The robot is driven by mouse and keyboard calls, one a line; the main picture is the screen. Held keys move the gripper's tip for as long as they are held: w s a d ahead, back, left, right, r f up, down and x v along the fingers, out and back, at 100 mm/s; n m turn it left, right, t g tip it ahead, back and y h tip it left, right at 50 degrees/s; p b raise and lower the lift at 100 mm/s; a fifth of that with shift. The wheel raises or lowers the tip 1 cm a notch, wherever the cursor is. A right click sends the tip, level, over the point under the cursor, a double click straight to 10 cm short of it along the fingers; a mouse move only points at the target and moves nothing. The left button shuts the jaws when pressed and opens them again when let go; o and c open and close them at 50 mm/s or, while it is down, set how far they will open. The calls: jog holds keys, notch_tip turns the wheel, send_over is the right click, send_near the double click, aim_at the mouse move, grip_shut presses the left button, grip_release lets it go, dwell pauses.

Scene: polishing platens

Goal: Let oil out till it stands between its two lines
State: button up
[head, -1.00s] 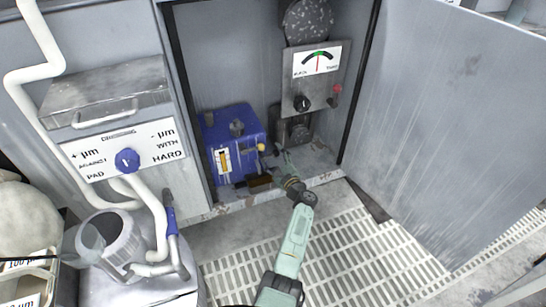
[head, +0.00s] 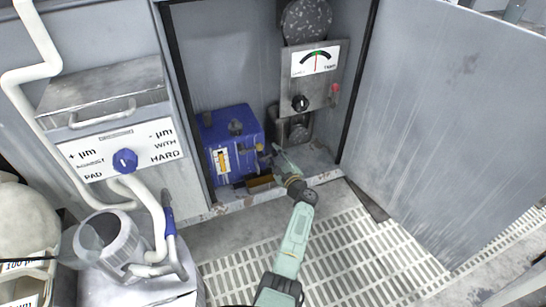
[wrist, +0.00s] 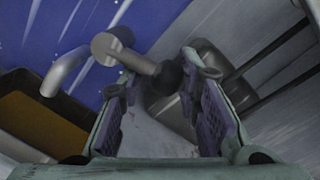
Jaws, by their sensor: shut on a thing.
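The blue oil tank (head: 232,130) stands inside the open cabinet, with a white-framed sight glass (head: 221,161) on its front. Amber shows in the glass; its level and lines are too small to read. A low tray (wrist: 18,140) under the tank holds amber liquid, and also shows in the head view (head: 262,184). The wrist view shows the grey drain tap (wrist: 105,46), its bent spout (wrist: 62,72) over the tray, and its dark-ended lever (wrist: 165,79). My gripper (wrist: 163,95) is shut on the lever; it also shows at the tank's lower right (head: 277,156).
A panel with a gauge (head: 315,60), black knob (head: 300,103) and red knob (head: 335,88) stands right of the tank. The cabinet door (head: 440,130) is open at right. A cabinet sill (head: 235,205) runs in front; the grated floor (head: 350,255) is clear.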

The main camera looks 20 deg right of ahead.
jog(key=shift+a+f+n+g+y+b, duration=0.15)
jog(key=shift+a+n+b, duration=0.05)
jog(key=shift+a+n, duration=0.35)
jog(key=shift+a+f+n+g+y+b, duration=0.2)
jog(key=shift+a+n, duration=0.25)
jog(key=shift+n, duration=0.2)
jog(key=shift+c, duration=0.2)
jog(key=o, duration=1.3)
jog(key=shift+r, duration=0.1)
jog(key=o, duration=0.4)
jog(key=shift+d+r, duration=0.15)
jog(key=shift+c, duration=0.2)
jog(key=shift+d, duration=0.1)
jog(key=shift+d+r+m, duration=0.15)
jog(key=shift+m, duration=0.15)
